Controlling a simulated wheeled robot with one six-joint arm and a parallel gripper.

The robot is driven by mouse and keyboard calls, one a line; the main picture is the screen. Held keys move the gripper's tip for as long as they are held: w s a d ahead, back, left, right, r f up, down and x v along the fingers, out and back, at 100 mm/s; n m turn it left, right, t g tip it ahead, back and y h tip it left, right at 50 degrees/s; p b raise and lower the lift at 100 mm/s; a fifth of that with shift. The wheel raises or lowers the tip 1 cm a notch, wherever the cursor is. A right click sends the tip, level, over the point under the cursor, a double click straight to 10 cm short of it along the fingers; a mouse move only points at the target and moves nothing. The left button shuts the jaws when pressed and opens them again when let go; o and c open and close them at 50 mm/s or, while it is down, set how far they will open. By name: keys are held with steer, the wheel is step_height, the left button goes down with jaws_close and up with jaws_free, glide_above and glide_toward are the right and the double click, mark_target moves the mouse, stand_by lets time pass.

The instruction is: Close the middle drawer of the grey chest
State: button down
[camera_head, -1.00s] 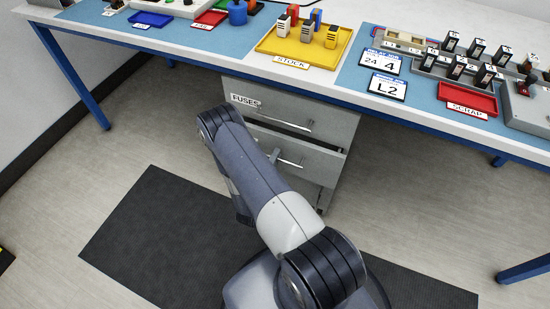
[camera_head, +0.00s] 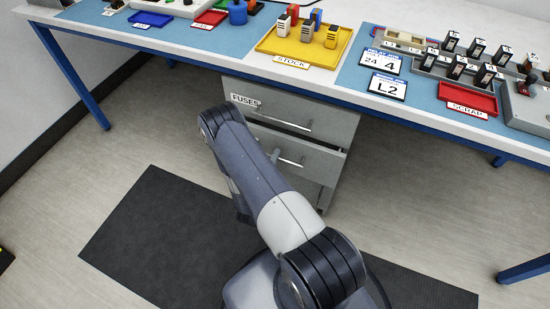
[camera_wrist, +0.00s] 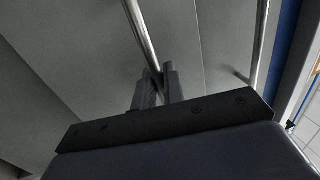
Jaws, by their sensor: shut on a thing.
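The grey chest (camera_head: 345,97) stands under the bench. Its middle drawer (camera_head: 322,160) sticks out a little beyond the top drawer (camera_head: 325,128), with a dark gap above its front. The middle drawer's bar handle (camera_head: 292,162) shows beside my arm, which hides the drawer's left part. My gripper (camera_wrist: 158,72) is shut on this handle (camera_wrist: 143,35) in the wrist view. In the head view only a small part of my gripper (camera_head: 274,156) shows past my arm. A second bar handle (camera_wrist: 261,40) is at the right in the wrist view.
The top drawer carries a FUSES label (camera_head: 246,101) and looks shut. The bench (camera_head: 215,65) overhangs the chest and holds a yellow stock tray (camera_head: 268,46) and a red scrap tray (camera_head: 482,98). The floor right of the chest is clear. A dark mat (camera_head: 140,225) lies in front.

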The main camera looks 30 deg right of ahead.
steer(key=x, duration=0.2)
steer(key=b+x, duration=0.1)
steer(key=shift+w+d+f, duration=0.25)
steer(key=shift+d, duration=0.05)
steer(key=c, duration=1.6)
jaws_free()
steer(key=shift+d, duration=0.1)
steer(key=v, duration=1.1)
steer(key=shift+w+d, duration=0.1)
steer(key=shift+d, duration=0.05)
